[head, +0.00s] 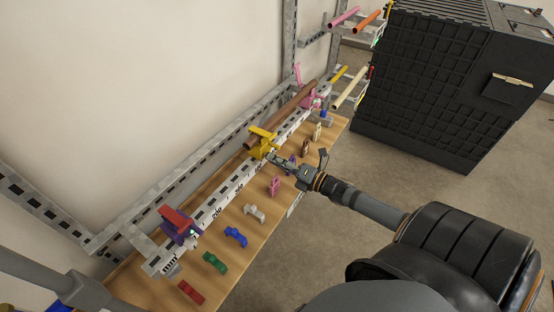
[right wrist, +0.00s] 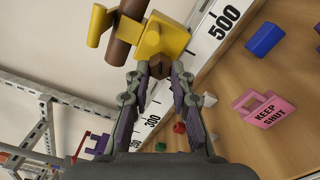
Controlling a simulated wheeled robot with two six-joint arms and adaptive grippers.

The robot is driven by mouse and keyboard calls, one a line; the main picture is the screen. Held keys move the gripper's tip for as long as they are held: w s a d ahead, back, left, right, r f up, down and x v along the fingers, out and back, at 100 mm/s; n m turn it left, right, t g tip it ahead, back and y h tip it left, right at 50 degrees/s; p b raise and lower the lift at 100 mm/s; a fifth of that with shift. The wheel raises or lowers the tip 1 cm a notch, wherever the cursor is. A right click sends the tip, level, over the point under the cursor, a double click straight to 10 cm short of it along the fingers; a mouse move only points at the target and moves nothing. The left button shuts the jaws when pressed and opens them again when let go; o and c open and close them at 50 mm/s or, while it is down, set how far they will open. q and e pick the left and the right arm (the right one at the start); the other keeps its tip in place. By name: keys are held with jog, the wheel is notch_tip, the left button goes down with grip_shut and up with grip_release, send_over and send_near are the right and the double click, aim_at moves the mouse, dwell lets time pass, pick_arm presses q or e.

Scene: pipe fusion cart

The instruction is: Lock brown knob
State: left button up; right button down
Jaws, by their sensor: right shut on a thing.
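A yellow clamp (head: 262,138) sits on the white numbered rail, with a brown pipe (head: 295,103) running through it. In the right wrist view the yellow clamp (right wrist: 170,38) is right ahead of my fingers, with part of the brown pipe (right wrist: 122,50) beside it. The small brown knob (right wrist: 160,70) is on the clamp's near side, between my fingertips. My right gripper (head: 274,157) reaches in from the right, and its fingertips (right wrist: 161,74) are shut on the knob. My left gripper is out of view.
A large black cabinet (head: 440,80) stands to the right.

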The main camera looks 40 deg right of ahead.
jog(key=shift+d+r+m+b, duration=0.1)
jog(key=shift+m+b, duration=0.1)
jog(key=shift+m, duration=4.95)
jog(key=shift+r+m+b, duration=0.1)
jog(key=shift+m+b, duration=0.1)
jog(key=shift+m, duration=4.95)
jog(key=c, duration=1.2)
grip_release()
jog(key=shift+w, duration=0.1)
jog(key=shift+o, duration=0.2)
jog(key=v, duration=0.8)
